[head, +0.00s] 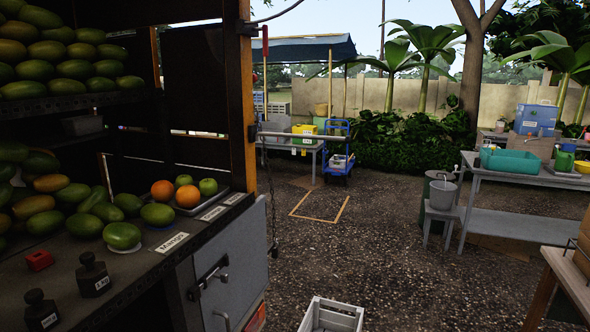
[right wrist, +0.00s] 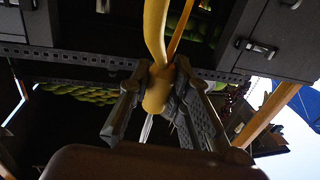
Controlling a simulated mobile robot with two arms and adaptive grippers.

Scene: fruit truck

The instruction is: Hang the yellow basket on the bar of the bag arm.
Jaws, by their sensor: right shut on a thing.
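In the right wrist view my right gripper (right wrist: 160,95) is shut on a yellow piece of the yellow basket (right wrist: 155,35), which looks like its handle. Two yellow strands run upward from the fingers and a rounded end shows between them. The rest of the basket is out of view. In the head view a thin grey horizontal bar (head: 283,134) reaches out to the right from the truck's corner post; it looks like the bar of the bag arm. The basket and my right gripper do not show in the head view. My left gripper is in neither view.
A grey crate (head: 333,318) stands on the ground at the bottom. A wooden table (head: 570,275) stands at right, a grey table (head: 515,180) behind it. The gravel between is mostly clear.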

